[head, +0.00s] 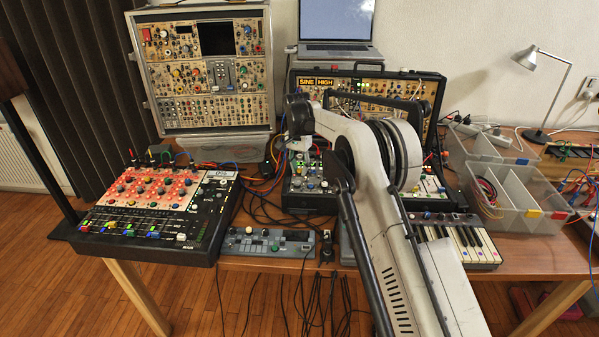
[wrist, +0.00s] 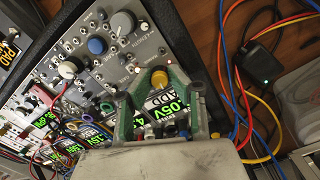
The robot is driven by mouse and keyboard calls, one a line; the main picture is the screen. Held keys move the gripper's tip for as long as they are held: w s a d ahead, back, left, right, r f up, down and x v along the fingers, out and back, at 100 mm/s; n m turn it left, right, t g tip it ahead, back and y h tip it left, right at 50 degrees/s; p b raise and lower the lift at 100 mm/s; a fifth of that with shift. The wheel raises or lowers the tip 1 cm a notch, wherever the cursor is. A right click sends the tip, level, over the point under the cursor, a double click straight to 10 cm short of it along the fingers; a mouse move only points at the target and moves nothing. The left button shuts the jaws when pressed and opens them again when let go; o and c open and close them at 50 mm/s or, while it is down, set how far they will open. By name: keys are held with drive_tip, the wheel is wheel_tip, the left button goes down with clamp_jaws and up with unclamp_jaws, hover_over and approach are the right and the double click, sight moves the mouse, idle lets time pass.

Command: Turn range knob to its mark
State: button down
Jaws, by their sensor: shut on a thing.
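In the wrist view, an orange-yellow knob (wrist: 159,79) stands on a grey synth panel (wrist: 92,75). My gripper (wrist: 160,82) is shut on this knob, with one green finger on either side of it. Small screens with green digits (wrist: 165,106) lie just below the knob, partly hidden by the fingers. In the head view, my arm reaches over the open black case (head: 305,199), and the knob cannot be made out there.
A blue knob (wrist: 97,46) and a larger grey knob (wrist: 122,23) stand near my gripper. Red, blue and yellow cables (wrist: 228,70) run beside the case. A mixer (head: 160,200), a small keyboard (head: 458,240) and clear bins (head: 505,190) crowd the table.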

sight(299, 170)
drive_tip(key=n+b, duration=0.1)
drive_tip(key=n, duration=0.4)
drive_tip(key=shift+n+b, duration=0.3)
drive_tip(key=n+b, duration=0.1)
drive_tip(key=n, duration=0.4)
drive_tip(key=shift+n, duration=0.4)
drive_tip(key=c, duration=1.9)
unclamp_jaws()
drive_tip(key=shift+r, duration=0.1)
wheel_tip(299, 170, up, 12)
drive_tip(key=shift+s+a+f, duration=0.1)
drive_tip(key=shift+a, duration=0.05)
